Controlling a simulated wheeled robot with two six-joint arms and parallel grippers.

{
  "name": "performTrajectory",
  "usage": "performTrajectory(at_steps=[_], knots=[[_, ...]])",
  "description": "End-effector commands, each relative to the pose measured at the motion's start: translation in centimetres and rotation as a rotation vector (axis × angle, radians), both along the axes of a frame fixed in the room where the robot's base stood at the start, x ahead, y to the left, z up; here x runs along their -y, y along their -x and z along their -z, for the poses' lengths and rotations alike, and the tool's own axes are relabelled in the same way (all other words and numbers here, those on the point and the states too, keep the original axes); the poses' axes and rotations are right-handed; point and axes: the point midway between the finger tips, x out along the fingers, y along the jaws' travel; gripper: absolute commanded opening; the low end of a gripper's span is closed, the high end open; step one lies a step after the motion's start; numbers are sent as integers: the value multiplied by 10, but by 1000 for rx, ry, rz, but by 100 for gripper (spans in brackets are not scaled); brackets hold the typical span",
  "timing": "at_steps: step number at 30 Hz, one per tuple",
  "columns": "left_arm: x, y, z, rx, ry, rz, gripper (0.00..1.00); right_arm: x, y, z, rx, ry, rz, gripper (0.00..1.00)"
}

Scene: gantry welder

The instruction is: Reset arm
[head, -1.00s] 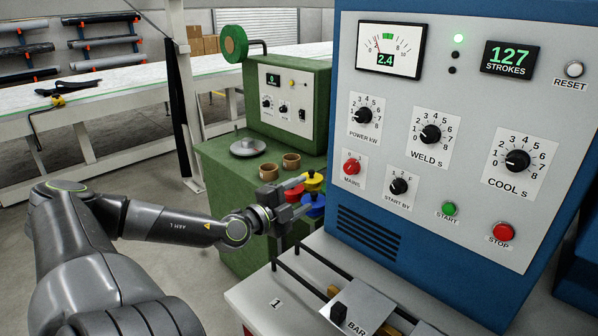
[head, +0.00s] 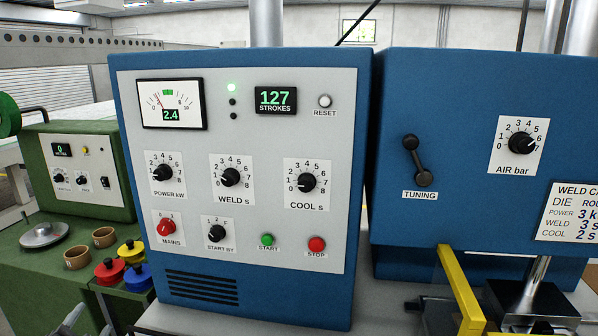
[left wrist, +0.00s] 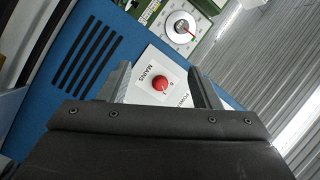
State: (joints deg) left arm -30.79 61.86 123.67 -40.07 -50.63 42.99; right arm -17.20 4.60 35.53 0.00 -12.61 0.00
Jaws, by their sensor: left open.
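My left gripper (head: 76,322) shows only in part at the bottom left edge of the head view, low in front of the green cabinet. In the left wrist view, its two fingers (left wrist: 160,72) are spread apart with nothing between them. Beyond them is the red MAINS knob (left wrist: 160,83), which also shows on the panel in the head view (head: 166,227). The fingers appear apart from the knob. My right gripper is in neither view.
The blue welder cabinet (head: 240,62) fills the middle. At right is a yellow-edged guard (head: 458,290).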

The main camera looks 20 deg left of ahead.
Motion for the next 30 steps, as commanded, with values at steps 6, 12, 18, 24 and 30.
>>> performTrajectory(at_steps=[6, 12, 18, 24, 30], knots=[[18, 46, 57, -101, 206, -211, 57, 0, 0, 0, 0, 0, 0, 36], [55, 87, 106, -248, 401, -349, 57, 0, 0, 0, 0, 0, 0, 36], [112, 123, 146, -426, 608, -417, 57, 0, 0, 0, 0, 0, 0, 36], [176, 148, 167, -596, 799, -407, 57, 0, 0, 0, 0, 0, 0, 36], [236, 163, 172, -729, 958, -345, 57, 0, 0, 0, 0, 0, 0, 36]])
